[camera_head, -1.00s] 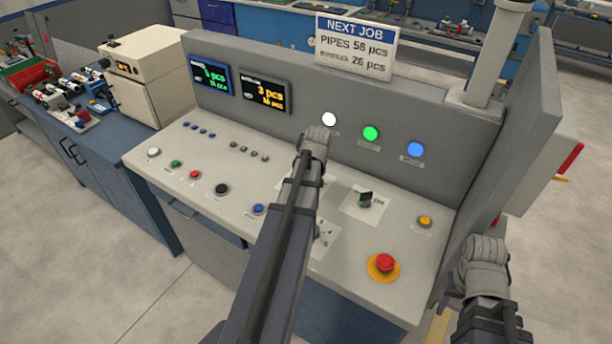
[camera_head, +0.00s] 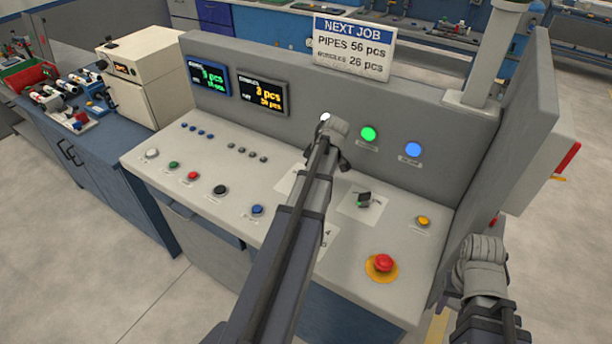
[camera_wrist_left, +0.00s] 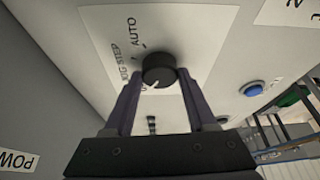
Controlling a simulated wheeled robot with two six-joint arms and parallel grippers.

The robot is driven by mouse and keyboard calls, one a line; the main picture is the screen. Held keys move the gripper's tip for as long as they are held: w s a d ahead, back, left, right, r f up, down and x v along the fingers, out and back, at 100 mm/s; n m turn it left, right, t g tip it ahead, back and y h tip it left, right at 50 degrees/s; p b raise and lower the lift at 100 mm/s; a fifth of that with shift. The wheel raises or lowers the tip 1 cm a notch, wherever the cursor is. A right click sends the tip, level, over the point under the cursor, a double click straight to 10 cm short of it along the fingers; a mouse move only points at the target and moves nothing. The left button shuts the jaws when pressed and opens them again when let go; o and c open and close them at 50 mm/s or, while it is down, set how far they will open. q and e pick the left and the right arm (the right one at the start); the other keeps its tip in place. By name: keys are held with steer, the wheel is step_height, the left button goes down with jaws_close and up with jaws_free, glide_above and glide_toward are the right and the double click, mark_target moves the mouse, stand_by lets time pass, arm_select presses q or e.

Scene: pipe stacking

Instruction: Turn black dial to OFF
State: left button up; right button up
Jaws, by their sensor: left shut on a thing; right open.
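The black dial (camera_wrist_left: 159,70) is on a white label plate in the left wrist view. Its white pointer mark faces the lower left of that picture. The words AUTO and JOG STEP show beside it; a further label is mostly hidden by a finger. My left gripper (camera_wrist_left: 158,84) has a finger on each side of the dial and is shut on it. In the head view my left arm and wrist hide the dial. My right gripper (camera_head: 450,297) is open and empty, off the console's right side.
The sloped console (camera_head: 300,237) carries several buttons, a second black knob (camera_head: 363,199) and a red emergency button (camera_head: 383,263). A tall side panel (camera_head: 502,150) stands at its right. Lit white, green and blue lamps line the back panel.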

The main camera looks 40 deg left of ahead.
arm_select(q)
steer(key=shift+n, duration=0.4)
stand_by(0.3)
steer(key=o, duration=1.4)
steer(key=p+v, duration=0.7)
steer(key=shift+w+d+r, duration=0.1)
steer(key=shift+d+r, duration=0.05)
steer(key=shift+r, duration=0.2)
